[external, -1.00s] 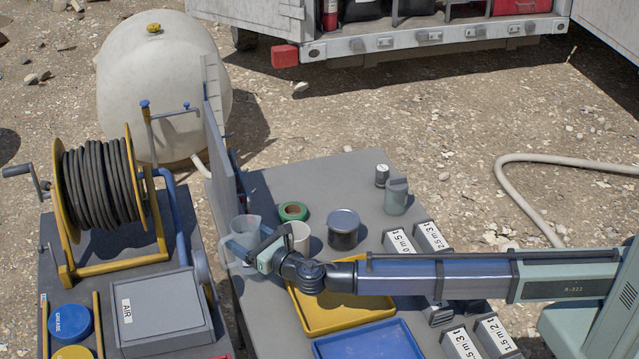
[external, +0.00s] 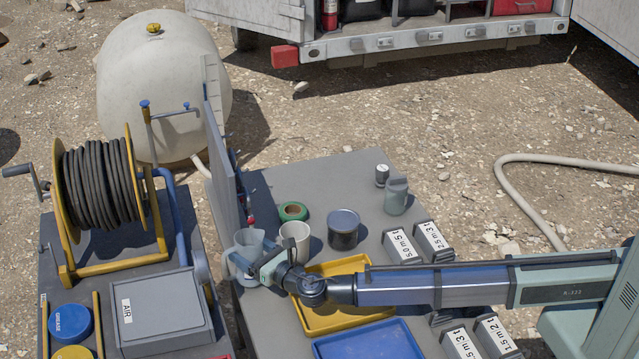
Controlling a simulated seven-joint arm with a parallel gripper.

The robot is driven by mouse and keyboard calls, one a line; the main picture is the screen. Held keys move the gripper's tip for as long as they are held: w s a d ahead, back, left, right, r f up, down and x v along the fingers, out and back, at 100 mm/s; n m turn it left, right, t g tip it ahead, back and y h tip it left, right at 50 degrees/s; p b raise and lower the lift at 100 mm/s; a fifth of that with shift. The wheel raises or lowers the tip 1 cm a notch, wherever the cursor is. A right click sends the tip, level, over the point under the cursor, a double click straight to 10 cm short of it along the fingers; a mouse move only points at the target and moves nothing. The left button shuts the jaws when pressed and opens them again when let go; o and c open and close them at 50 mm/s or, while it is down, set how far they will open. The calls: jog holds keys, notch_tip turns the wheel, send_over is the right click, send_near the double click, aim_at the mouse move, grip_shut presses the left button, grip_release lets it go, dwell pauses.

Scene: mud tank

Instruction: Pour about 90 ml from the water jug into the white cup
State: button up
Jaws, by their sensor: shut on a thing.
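The water jug (external: 249,241) is a translucent pale container at the left side of the grey table, close to the upright panel. My gripper (external: 244,262) is shut on it from the near side. The jug looks roughly upright, though the gripper hides part of it, and its water level cannot be made out. The white cup (external: 294,239) stands upright on the table just right of the jug, apart from it. The cup's inside is too small to judge.
A green tape roll (external: 293,211) and a dark lidded jar (external: 343,232) stand beyond and right of the cup. A yellow tray (external: 347,314) and a blue tray (external: 369,343) lie nearer. A grey upright panel (external: 222,160) borders the table's left. The table's far middle is clear.

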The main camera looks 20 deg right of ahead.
aim_at(261, 243)
jog(key=shift+w+d+r+m+t, duration=0.2)
jog(key=shift+d+m, duration=0.2)
jog(key=shift+m, duration=0.3)
jog(key=shift+w+d+r+m+t, duration=0.1)
jog(key=shift+d+m+t, duration=0.1)
jog(key=shift+d+m, duration=0.35)
jog(key=shift+w+d+f+m, duration=0.1)
jog(key=shift+d+m, duration=0.1)
jog(key=shift+m, duration=0.4)
jog(key=shift+w+d+m, duration=0.1)
jog(key=shift+d+m, duration=0.1)
jog(key=shift+m, duration=0.35)
jog(key=shift+d+r+m+t, duration=0.25)
jog(key=shift+m+t, duration=0.05)
jog(key=shift+m, duration=0.1)
jog(key=shift+w+d+r+m+t+h, duration=0.1)
jog(key=shift+d+r+m+t, duration=0.1)
jog(key=shift+r+m, duration=0.45)
jog(key=shift+w+d+r+m+t+h, duration=0.15)
jog(key=shift+d+r+m, duration=0.15)
jog(key=shift+m, duration=0.7)
jog(key=shift+w+d+r+m+t+h, duration=0.15)
jog(key=shift+r+m, duration=0.3)
jog(key=shift+m, duration=0.4)
jog(key=shift+s, duration=0.1)
